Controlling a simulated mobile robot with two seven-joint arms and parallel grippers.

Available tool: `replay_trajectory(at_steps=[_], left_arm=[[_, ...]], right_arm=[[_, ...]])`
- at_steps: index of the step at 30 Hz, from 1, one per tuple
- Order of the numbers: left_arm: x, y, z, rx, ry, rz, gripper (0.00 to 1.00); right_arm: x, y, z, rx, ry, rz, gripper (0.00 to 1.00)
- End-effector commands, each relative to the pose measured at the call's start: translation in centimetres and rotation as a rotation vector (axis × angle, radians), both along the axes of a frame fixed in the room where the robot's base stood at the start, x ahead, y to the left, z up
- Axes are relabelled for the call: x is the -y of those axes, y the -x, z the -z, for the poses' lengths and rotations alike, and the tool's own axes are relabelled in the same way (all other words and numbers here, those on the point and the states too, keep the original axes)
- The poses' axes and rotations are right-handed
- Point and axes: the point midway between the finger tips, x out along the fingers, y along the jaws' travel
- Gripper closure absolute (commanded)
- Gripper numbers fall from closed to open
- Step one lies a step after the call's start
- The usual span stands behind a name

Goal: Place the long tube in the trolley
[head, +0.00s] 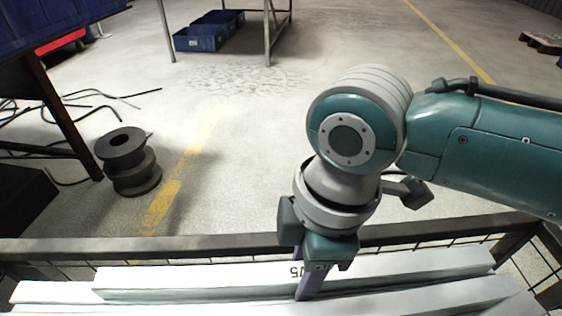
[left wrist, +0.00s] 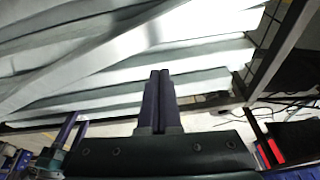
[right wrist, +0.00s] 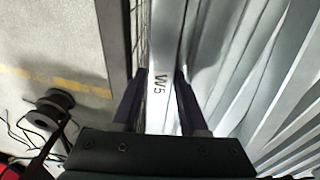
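A long pale grey tube marked W5 (head: 400,270) lies across the front of the head view, on or just above other long pieces. The mark also shows in the right wrist view (right wrist: 160,95). My right gripper (head: 305,275) points down over the tube's middle, one finger on each side. In the right wrist view both fingertips (right wrist: 162,78) appear against its sides, so it looks shut on the tube. My left gripper (left wrist: 157,78) has its fingers together, empty, near the pale pieces. It is outside the head view. I cannot tell whether the mesh-sided frame is the trolley.
A dark rail (head: 200,246) with mesh runs along the far side of the pale pieces. Beyond it, a black spool (head: 130,163) and loose cables lie on the floor at left. Blue bins (head: 200,38) sit under a stand. The floor at centre is clear.

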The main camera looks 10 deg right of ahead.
Motion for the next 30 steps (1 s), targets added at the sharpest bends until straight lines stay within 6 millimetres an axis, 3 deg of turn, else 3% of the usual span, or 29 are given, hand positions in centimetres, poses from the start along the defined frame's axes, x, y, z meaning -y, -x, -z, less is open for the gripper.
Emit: replay_trajectory(at_steps=[11,24,30], left_arm=[[-0.2,0.0,-0.4,0.0,-0.007,0.004,1.0],[-0.1,0.0,-5.9,0.0,-0.004,0.003,1.0],[0.0,0.0,-6.9,0.0,0.001,-0.001,1.0]], right_arm=[[0.0,0.0,-0.7,0.0,0.0,0.0,0.5],[1.1,0.0,-9.9,0.002,-0.002,0.001,0.5],[1.4,0.1,-12.0,-0.001,0.0,0.0,0.5]])
